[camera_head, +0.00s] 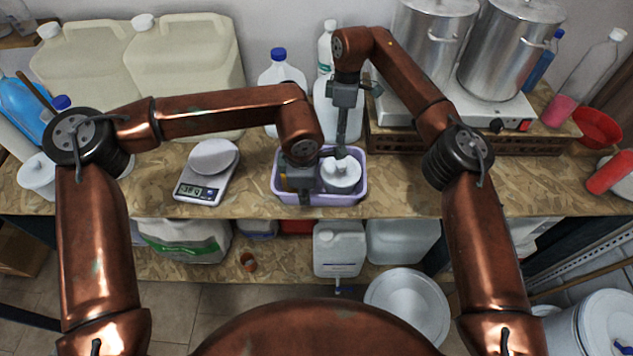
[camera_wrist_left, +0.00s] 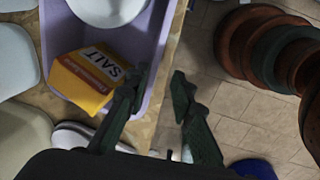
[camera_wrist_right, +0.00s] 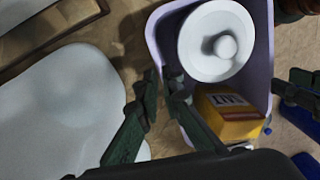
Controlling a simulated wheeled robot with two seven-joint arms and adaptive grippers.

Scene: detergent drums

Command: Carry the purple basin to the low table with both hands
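The purple basin (camera_head: 364,193) stands on the wood-patterned worktop (camera_head: 420,190). I see no low table clearly.
A kitchen scale (camera_head: 205,175) stands left of the basin. White bottles (camera_head: 283,80) and large canisters (camera_head: 185,60) are behind. Steel pots (camera_head: 510,50) stand at back right. Jugs (camera_head: 338,248) sit on the shelf below. The worktop right of the basin is clear.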

